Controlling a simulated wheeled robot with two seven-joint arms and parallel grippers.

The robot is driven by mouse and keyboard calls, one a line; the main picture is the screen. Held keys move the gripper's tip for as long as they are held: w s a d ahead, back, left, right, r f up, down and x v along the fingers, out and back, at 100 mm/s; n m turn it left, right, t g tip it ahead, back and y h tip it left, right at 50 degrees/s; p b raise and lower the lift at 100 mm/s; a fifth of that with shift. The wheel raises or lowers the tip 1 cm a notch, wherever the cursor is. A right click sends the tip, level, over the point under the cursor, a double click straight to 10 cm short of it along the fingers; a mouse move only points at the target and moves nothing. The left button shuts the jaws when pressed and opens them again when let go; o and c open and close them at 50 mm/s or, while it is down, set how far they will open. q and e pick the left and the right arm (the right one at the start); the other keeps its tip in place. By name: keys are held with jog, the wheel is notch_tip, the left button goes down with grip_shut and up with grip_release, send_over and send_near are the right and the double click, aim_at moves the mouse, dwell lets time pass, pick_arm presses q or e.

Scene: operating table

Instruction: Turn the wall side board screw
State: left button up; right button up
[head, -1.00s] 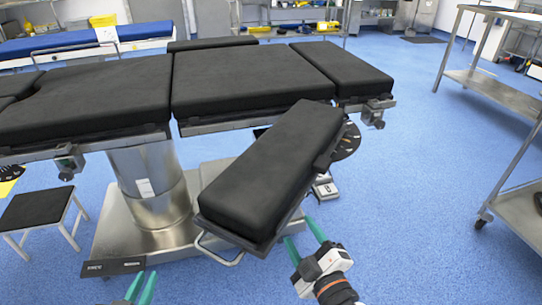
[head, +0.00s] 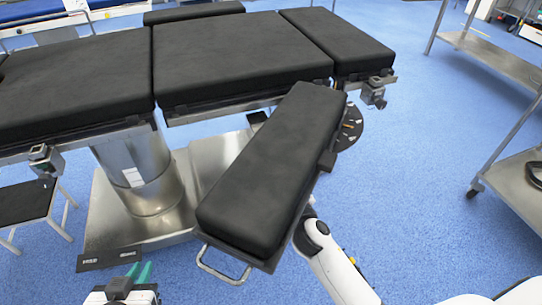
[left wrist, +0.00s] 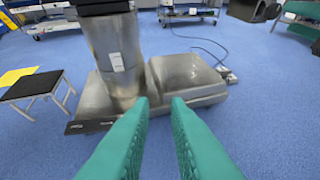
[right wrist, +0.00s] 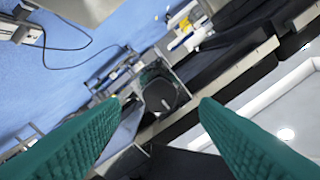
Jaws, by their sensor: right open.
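The arm board (head: 275,165) with its long black pad angles out from the operating table (head: 235,65). A black disc with marks (head: 350,128) shows beside its far end, under the table edge. In the right wrist view a round black knob-like part (right wrist: 160,95) lies beyond and between the fingertips; I cannot tell if it is the screw. My right gripper (right wrist: 163,104) is open and empty; the head view hides it behind the board. My left gripper (head: 138,273) is low at the front; the left wrist view (left wrist: 160,100) shows it open and empty, facing the table base.
The steel table base (head: 140,215) stands at left centre. A black-topped step stool (head: 25,203) stands at the far left. A steel cart (head: 510,180) stands on the right. Blue floor between the table and cart is clear. Rail clamps (head: 373,92) hang from the table edge.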

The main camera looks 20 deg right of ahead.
pick_arm(q)
jog(key=shift+w+d+r+t+h+b, duration=0.25)
jog(key=shift+w+r+t, duration=0.2)
jog(key=shift+r+t, duration=0.15)
jog(key=shift+w+d+r+t+h+b, duration=0.1)
jog(key=shift+w+d+r+t+h, duration=0.1)
jog(key=shift+w+r+t, duration=0.4)
pick_arm(e)
jog(key=shift+w+a, duration=0.1)
jog(key=shift+w, duration=2.7)
pick_arm(q)
jog(key=shift+s+r, duration=0.1)
jog(key=shift+s, duration=0.05)
pick_arm(e)
jog(key=c, duration=1)
